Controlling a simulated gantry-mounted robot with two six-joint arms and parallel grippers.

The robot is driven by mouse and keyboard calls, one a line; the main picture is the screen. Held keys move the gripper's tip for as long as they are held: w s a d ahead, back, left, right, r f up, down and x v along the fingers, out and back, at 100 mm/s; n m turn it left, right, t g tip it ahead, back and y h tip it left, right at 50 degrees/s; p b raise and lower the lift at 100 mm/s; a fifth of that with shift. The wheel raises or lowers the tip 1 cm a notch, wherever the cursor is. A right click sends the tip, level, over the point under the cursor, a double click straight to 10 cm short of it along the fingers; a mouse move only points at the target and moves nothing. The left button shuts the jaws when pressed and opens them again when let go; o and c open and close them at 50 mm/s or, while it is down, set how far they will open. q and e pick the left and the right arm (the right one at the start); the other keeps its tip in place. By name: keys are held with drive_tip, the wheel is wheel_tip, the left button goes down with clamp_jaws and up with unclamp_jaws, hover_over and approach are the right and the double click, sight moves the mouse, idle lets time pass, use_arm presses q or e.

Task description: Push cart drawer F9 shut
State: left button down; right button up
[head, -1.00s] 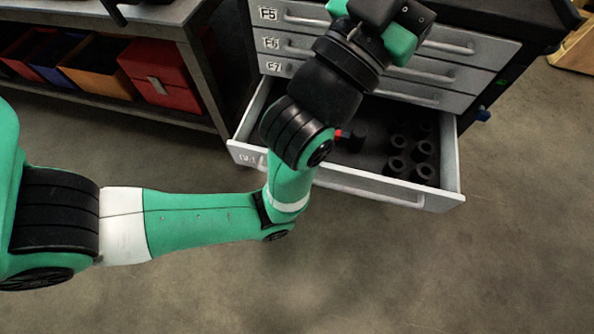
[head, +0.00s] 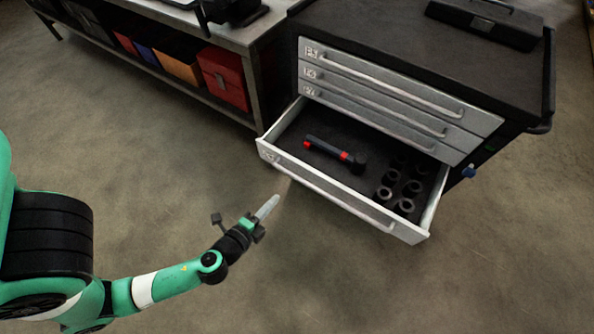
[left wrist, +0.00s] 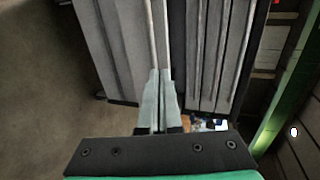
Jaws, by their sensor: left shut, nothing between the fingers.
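The open drawer (head: 330,188) is the lowest one visible on the cart (head: 400,62); its label is too blurred to read. It is pulled well out and holds a black and red tool (head: 333,150) and several dark sockets (head: 408,190). My left gripper (head: 268,206) is shut and empty, in front of the left part of the drawer front. A small gap shows between them in the head view. In the left wrist view the shut fingers (left wrist: 158,105) point toward long grey fronts and a bar; contact cannot be told. My right gripper is out of view.
Closed drawers (head: 385,95) sit above the open one. A workbench (head: 215,30) with red (head: 222,78), orange and blue bins stands left of the cart. The floor (head: 400,290) before the drawer is clear.

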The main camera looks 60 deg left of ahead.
sight(304, 168)
use_arm(q)
drive_tip(key=x, duration=0.9)
drive_tip(key=r+p+x, duration=0.1)
drive_tip(key=x, duration=0.3)
drive_tip(key=shift+w+a, duration=0.2)
drive_tip(key=shift+w, duration=0.25)
